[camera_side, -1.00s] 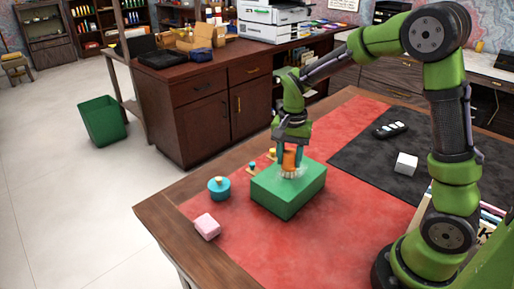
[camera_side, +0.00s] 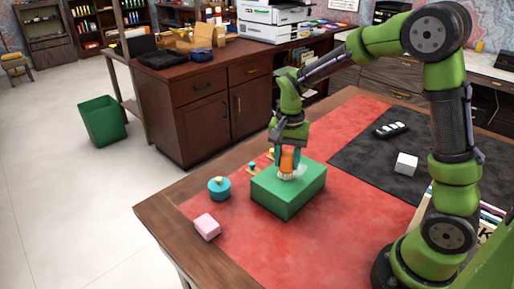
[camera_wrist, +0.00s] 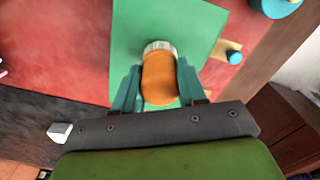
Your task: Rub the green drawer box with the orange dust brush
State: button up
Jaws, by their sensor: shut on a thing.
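The green drawer box (camera_side: 289,192) sits on the red leather of the desk, and its top also shows in the wrist view (camera_wrist: 190,25). My gripper (camera_side: 287,163) is over the top of the box, toward its back left part. It is shut on the orange dust brush (camera_wrist: 159,80), with one teal finger on each side of the orange handle. The brush is upright in the side view, and its pale bristles (camera_side: 286,176) are at the top face of the box and look to be touching it.
A blue round pot (camera_side: 219,189) and a pink block (camera_side: 207,227) stand left of the box. A small yellow-and-blue item (camera_side: 252,168) lies close behind it. Red leather in front is clear.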

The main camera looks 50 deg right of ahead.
jog(key=shift+d, duration=3.75)
jog(key=shift+s+a, duration=0.35)
jog(key=shift+a, duration=5.35)
jog(key=shift+d, duration=5.75)
notch_tip(320, 180, up, 8)
jog(key=shift+a+r, duration=0.1)
jog(key=shift+a, duration=0.1)
